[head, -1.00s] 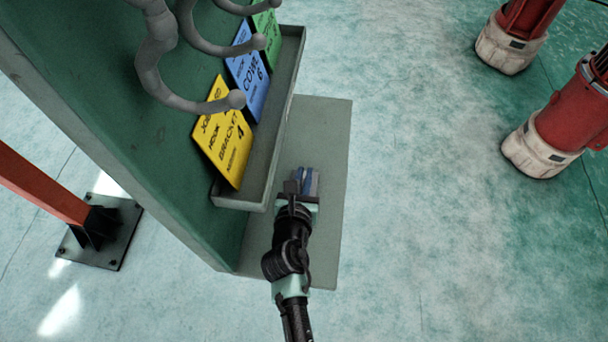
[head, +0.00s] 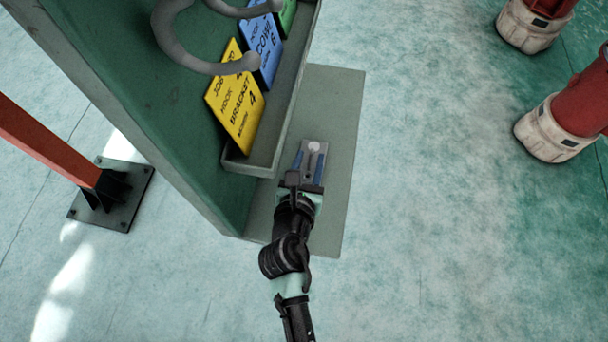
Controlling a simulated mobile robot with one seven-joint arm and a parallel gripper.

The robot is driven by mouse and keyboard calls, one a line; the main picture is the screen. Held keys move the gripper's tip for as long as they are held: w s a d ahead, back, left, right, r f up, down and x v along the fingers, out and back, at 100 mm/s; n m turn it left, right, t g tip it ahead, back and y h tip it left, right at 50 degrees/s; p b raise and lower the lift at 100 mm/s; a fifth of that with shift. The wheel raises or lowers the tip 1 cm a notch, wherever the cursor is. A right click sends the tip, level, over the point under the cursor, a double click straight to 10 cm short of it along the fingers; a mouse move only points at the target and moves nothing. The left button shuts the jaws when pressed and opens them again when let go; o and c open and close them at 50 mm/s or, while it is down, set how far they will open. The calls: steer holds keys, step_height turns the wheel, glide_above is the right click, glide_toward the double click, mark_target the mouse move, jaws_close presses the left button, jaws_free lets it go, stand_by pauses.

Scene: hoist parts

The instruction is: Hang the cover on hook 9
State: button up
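My gripper (head: 311,162) reaches over the grey base plate (head: 343,115) of the green board, just right of the board's lower end. Its two blue fingers stand apart, with a small grey shape and a pale round spot between them. I cannot tell whether that shape is a held part or part of the gripper. I cannot make out a cover. A thick grey curved hook (head: 190,55) with a ball end juts from the board at the top left. No hook marked 9 is readable.
A grey ledge (head: 262,163) on the green board (head: 120,75) holds a yellow card reading BRACKET 4 (head: 236,100), a blue card reading COWL 6 (head: 264,45) and a green card (head: 288,15). Red-and-white legs (head: 555,128) stand right. The floor between is clear.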

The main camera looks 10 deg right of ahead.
steer(key=v, duration=0.6)
steer(key=shift+s+a+r, duration=0.1)
steer(key=shift+s+r, duration=0.05)
steer(key=shift+s, duration=0.1)
